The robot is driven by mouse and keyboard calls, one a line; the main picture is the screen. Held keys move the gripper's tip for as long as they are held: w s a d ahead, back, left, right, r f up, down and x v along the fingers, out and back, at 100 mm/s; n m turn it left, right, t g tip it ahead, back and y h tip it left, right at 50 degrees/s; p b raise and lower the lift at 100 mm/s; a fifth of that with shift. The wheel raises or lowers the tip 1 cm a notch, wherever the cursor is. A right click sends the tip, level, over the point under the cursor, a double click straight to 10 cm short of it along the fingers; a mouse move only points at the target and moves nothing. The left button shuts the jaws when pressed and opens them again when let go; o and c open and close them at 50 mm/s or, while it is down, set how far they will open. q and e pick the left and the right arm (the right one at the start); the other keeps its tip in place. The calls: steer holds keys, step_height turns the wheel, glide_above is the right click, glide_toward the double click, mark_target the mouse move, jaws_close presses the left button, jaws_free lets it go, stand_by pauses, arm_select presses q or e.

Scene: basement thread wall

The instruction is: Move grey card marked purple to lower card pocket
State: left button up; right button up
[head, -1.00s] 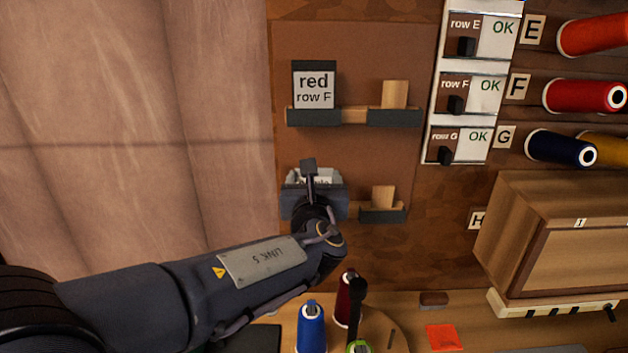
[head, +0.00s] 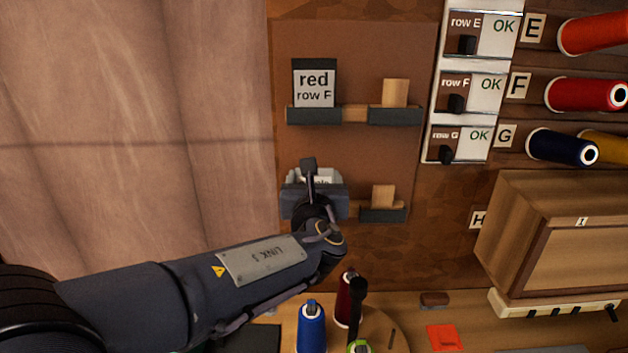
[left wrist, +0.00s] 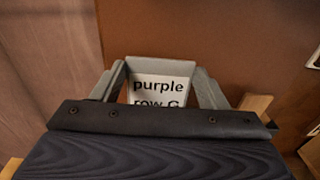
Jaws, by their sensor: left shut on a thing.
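The grey card marked purple, row G (left wrist: 160,84), shows in the left wrist view between my left gripper's two fingers (left wrist: 158,90). Its lower edge is hidden there. In the head view my left gripper (head: 310,178) is at the lower left card pocket (head: 290,207) on the brown board, and only a pale strip of the card (head: 325,177) shows behind it. The gripper is shut on the card. The gripper and wrist cover much of the pocket, so I cannot tell whether the card's bottom edge is inside it. My right gripper is not in view.
A red row F card (head: 314,88) stands in the upper left pocket (head: 314,116). Wooden pieces (head: 395,93) stand at the right pockets. Thread spools (head: 311,328) stand on the bench below my arm. A wooden cabinet (head: 555,235) stands at the right.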

arm_select(q)
steer(key=shift+f, duration=0.2)
steer(key=o, duration=0.8)
